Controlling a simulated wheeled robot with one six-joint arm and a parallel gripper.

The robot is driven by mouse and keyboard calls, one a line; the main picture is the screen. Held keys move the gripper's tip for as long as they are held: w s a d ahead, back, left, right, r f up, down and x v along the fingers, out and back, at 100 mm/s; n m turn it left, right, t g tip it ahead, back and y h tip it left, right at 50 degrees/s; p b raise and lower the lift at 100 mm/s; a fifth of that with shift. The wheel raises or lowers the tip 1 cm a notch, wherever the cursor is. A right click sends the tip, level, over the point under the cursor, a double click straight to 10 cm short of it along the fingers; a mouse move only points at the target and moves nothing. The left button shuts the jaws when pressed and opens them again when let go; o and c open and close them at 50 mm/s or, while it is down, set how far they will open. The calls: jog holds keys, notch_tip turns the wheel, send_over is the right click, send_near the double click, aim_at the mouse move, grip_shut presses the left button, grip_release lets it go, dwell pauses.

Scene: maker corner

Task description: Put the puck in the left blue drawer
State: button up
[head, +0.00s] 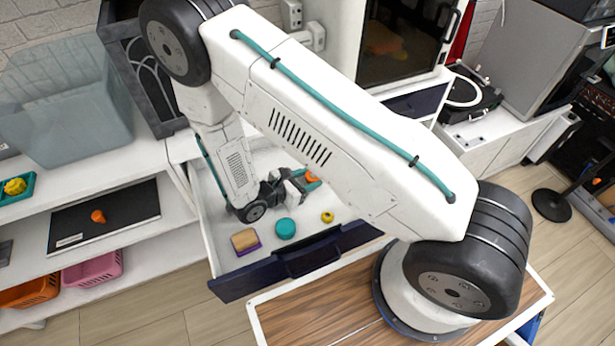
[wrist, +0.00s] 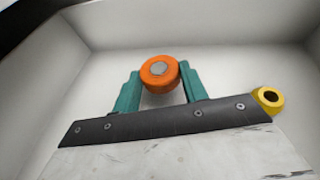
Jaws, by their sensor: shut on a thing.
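The puck (wrist: 160,72) is an orange disc with a grey centre, held between the teal fingertips of my gripper (wrist: 156,88). In the head view the puck (head: 312,177) shows as a small orange patch at my gripper (head: 301,180), partly hidden by it. The left blue drawer (head: 240,283) is pulled open, with a dark blue front and white inside. My gripper and the puck are over or inside its white interior, towards the back right. I cannot tell whether the puck touches the drawer floor.
In the drawer lie a teal round thing (head: 285,228), a tan and purple block (head: 245,241) and a yellow ring (head: 327,216), which the wrist view shows right of my gripper (wrist: 268,99). Another blue drawer front (head: 418,100) is at the right. A black mat (head: 120,208) lies on the left shelf.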

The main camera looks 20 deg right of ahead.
jog(key=shift+f, duration=0.2)
jog(key=o, duration=1.1)
jog(key=shift+c, duration=0.2)
jog(key=shift+r, duration=0.1)
